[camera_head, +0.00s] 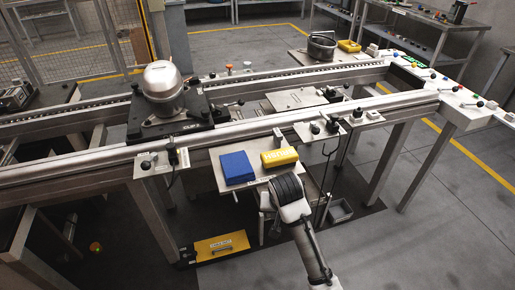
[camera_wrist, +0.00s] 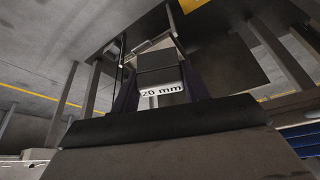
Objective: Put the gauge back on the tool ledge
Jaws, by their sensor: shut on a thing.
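My gripper (camera_wrist: 160,90) is shut on the gauge (camera_wrist: 161,88), a dark and pale block marked "20 mm", seen between the two fingers in the wrist view. In the head view my wrist is at the front edge of the tool ledge (camera_head: 263,177), right of its middle, and hides the gauge and fingertips. The ledge is a pale shelf on the near side of the conveyor. My wrist covers part of the ledge's right front.
The conveyor rail (camera_head: 90,158) runs behind the ledge, carrying a metal compressor (camera_head: 163,82) on a dark pallet. A hook (camera_head: 327,150) hangs right of the ledge. A yellow case (camera_head: 221,246) lies low beneath it. A grey bin (camera_head: 340,210) stands to the right.

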